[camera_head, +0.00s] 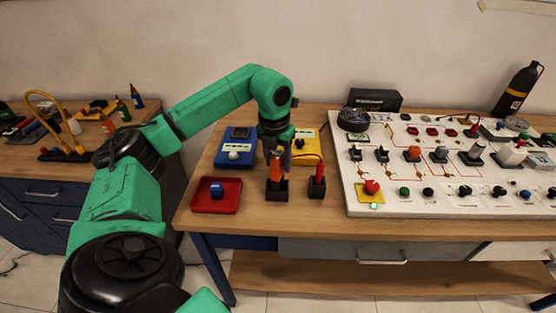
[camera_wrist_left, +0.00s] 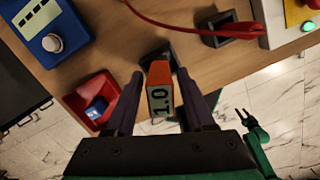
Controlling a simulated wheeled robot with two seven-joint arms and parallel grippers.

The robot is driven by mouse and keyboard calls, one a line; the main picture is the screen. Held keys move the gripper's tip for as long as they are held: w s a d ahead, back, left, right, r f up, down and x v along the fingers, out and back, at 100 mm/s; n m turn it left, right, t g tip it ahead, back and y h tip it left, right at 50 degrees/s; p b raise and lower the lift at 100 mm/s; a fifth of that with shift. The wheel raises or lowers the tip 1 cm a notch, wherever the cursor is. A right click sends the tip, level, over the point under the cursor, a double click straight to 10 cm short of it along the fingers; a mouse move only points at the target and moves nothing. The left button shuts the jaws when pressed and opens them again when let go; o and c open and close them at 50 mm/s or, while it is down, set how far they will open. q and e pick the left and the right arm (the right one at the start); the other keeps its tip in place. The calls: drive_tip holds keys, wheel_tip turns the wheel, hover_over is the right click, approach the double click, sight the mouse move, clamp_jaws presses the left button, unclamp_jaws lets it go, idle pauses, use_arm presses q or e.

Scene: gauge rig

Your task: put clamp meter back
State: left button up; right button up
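The clamp meter (camera_head: 276,168) is orange and dark and stands upright over a small black holder (camera_head: 277,191) on the wooden table. My left gripper (camera_wrist_left: 160,95) has one finger on each side of the meter, with a narrow gap showing at each side. In the head view my left gripper (camera_head: 276,147) is above the holder, pointing down. I cannot tell how deep the meter sits in the holder.
A red tray (camera_head: 216,200) with a blue block lies left of the holder. A second black holder (camera_head: 317,188) with a red probe and cable stands close on the right. Blue (camera_head: 236,150) and yellow (camera_head: 302,155) meters lie behind. The white panel (camera_head: 375,205) fills the right side.

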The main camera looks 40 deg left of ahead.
use_arm(q)
drive_tip(key=shift+r, duration=0.15)
drive_tip(key=r, duration=0.7)
drive_tip(key=s+r, duration=0.1)
drive_tip(key=r, duration=0.2)
drive_tip(key=shift+d+r+p, duration=0.2)
drive_tip(key=shift+r+p, duration=0.15)
drive_tip(key=shift+s+r+p, duration=0.1)
drive_tip(key=shift+r+p, duration=0.7)
drive_tip(key=shift+r, duration=0.1)
drive_tip(key=shift+s+r, duration=0.15)
drive_tip(key=shift+r, duration=0.05)
